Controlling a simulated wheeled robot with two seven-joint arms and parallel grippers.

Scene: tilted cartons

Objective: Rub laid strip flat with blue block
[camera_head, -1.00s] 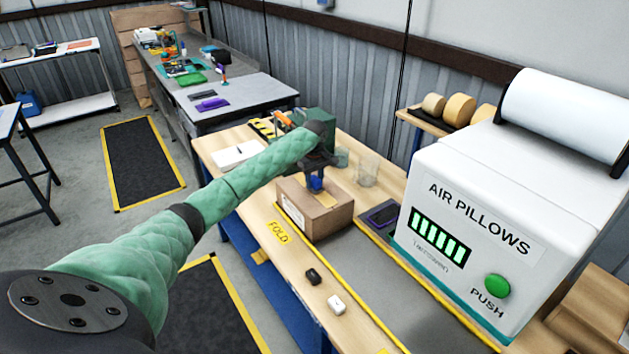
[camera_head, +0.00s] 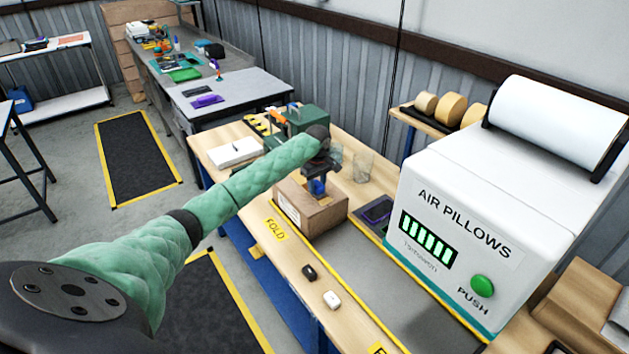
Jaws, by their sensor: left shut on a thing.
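A brown carton (camera_head: 312,217) stands on the wooden bench, its top facing up. My left gripper (camera_head: 317,187) points down over the carton top and is shut on the blue block (camera_head: 317,187). The block sits at or just above the carton top; contact cannot be told for sure. The laid strip is mostly hidden by my gripper and too small to make out clearly. My right gripper is not in view.
The white air pillow machine (camera_head: 440,215) stands right of the carton. A clear cup (camera_head: 362,167) and a dark tray (camera_head: 377,211) are close by. A black item (camera_head: 309,271) and a white item (camera_head: 332,299) lie in front on the bench. A green box (camera_head: 305,120) stands behind.

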